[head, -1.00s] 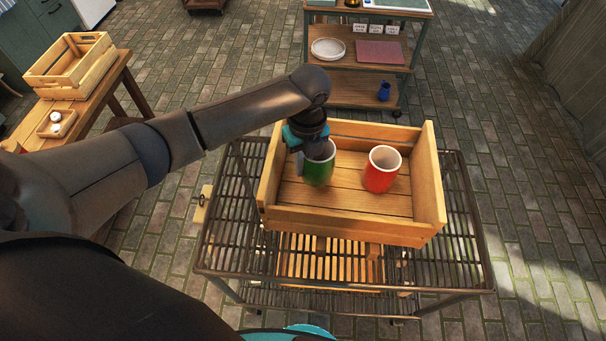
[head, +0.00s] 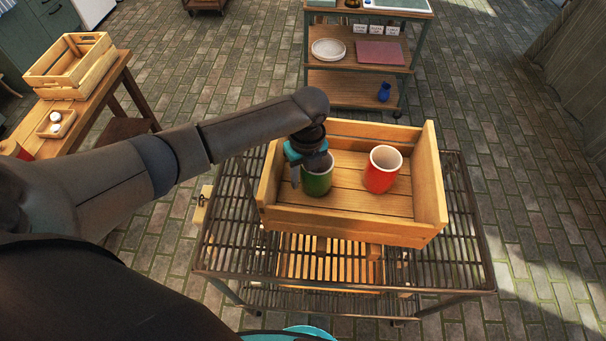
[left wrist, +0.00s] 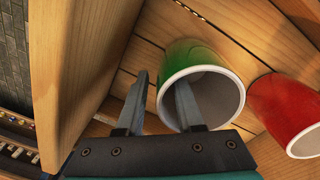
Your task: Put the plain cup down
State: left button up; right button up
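A plain green cup (head: 317,182) with a white inside stands upright in the left part of the wooden crate (head: 347,227). In the left wrist view, the green cup (left wrist: 187,55) shows its open rim. My left gripper (head: 306,172) is low at the cup's near-left side. In the left wrist view, the left gripper (left wrist: 160,88) has its fingers apart, one inside the cup and one outside, with gaps to the cup wall between them. A red cup (head: 381,170) stands to the right in the crate; it also shows in the left wrist view (left wrist: 285,108). My right gripper is out of view.
The crate stands on a metal rack cart (head: 465,235). Its left wall (left wrist: 85,65) is close beside the left gripper. A shelf (head: 355,97) with a white plate stands behind. A wooden table (head: 95,110) with another crate is at the left. The crate's right end is free.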

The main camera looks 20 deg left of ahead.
pick_arm(q)
jog(key=shift+r, duration=0.1)
notch_tip(320, 180, up, 12)
jog(key=shift+w+d+p, duration=0.25)
jog(key=shift+p, duration=0.2)
dwell(0.3)
